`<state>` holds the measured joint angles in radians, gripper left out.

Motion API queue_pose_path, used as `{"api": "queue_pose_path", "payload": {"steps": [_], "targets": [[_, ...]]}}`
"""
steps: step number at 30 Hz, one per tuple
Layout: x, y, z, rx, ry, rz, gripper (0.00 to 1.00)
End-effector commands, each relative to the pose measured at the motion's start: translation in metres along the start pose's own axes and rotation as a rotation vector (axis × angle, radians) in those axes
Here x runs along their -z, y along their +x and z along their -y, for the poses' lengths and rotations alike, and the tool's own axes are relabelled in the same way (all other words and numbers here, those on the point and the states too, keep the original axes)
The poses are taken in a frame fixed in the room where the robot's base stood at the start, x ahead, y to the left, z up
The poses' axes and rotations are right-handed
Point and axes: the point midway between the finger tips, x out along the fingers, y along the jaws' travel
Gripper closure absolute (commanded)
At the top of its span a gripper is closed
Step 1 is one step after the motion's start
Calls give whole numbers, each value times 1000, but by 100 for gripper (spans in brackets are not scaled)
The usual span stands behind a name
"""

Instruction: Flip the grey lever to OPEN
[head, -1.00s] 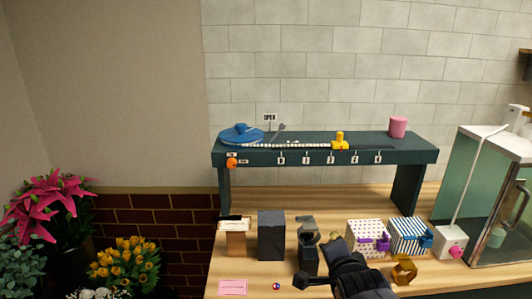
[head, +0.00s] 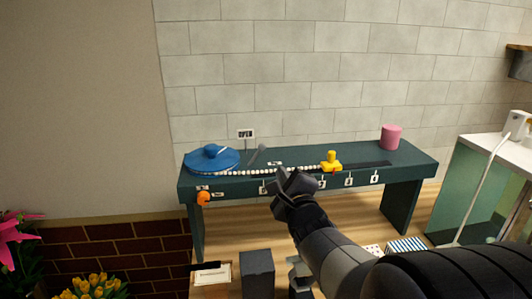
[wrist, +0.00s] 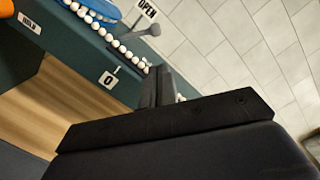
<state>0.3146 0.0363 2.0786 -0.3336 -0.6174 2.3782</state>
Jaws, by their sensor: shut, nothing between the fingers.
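The grey lever (head: 256,155) stands tilted on top of the dark green raised shelf (head: 410,158), just behind the row of white beads. A sign reading OPEN (head: 245,134) is on the wall above it. In the wrist view the lever (wrist: 143,30) shows its round knob, with the OPEN sign (wrist: 147,8) nearby and a HOLD label (wrist: 29,22) at the left. My gripper (head: 291,175) is shut and empty at the shelf's front edge, right of the lever and apart from it. Its fingers (wrist: 160,88) show in the wrist view.
On the shelf are a blue round lid-like disc (head: 211,160), a yellow slider (head: 331,163) and a pink cylinder (head: 391,137). An orange knob (head: 204,198) is on the front. Boxes stand on the wooden table below. A glass cabinet (head: 480,192) is at the right.

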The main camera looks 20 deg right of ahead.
Motion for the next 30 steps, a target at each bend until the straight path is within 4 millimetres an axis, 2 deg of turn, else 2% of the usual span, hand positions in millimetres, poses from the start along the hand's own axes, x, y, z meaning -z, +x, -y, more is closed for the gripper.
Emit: {"api": "queue_pose_path", "payload": {"steps": [7, 11, 24, 30], "targets": [[0, 2, 0, -1, -1, -1, 100], [0, 11, 0, -4, -1, -1, 100], [-1, 74, 0, -5, -1, -1, 100], [0, 93, 0, -3, -2, -2, 100]]}}
